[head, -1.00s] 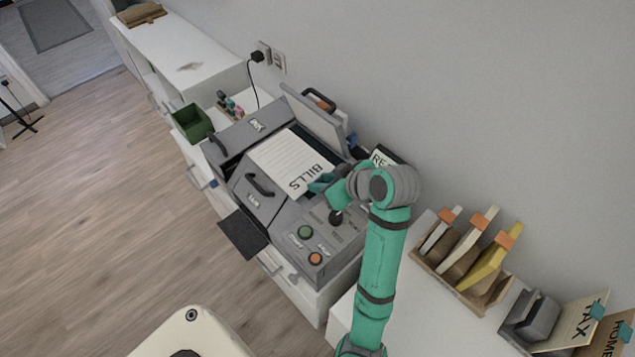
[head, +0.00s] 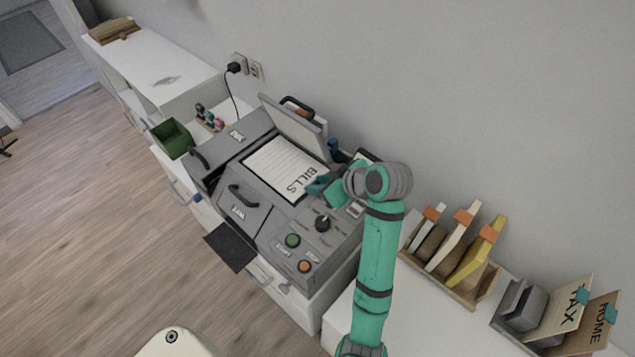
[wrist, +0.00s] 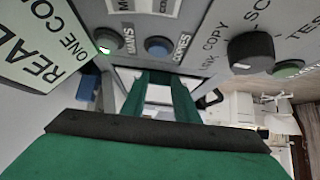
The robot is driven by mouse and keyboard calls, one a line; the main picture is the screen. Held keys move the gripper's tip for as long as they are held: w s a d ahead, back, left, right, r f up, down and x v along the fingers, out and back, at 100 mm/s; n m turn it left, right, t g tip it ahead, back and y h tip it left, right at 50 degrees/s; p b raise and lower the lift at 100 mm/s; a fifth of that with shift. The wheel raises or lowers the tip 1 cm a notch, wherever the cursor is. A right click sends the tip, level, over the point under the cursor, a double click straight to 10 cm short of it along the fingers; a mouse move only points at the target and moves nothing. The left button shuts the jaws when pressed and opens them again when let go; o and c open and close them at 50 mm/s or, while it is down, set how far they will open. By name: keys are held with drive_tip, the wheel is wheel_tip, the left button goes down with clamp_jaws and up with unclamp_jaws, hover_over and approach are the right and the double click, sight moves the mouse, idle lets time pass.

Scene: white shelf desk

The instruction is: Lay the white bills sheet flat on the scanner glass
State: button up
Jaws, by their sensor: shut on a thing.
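The white bills sheet (head: 283,166), printed BILLS at its near end, lies over the scanner glass and looks flat, with a dark border (head: 240,166) showing along its edges. My gripper (head: 318,186) is at the sheet's near right corner, beside the printed word, and is shut on it. In the wrist view my green fingers (wrist: 160,92) reach toward the scanner panel; the pinched edge is hard to make out there. The scanner (head: 245,215) is grey, and its lid (head: 295,127) stands open behind the sheet.
The scanner panel has a black knob (head: 322,223), a green button (head: 292,240) and an orange button (head: 305,266). A green bin (head: 171,138) is at left, a rack of folders (head: 455,255) at right.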

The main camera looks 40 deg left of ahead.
drive_tip(key=o, duration=1.2)
drive_tip(key=v, duration=1)
drive_tip(key=shift+d+r, duration=0.2)
drive_tip(key=shift+d, duration=0.1)
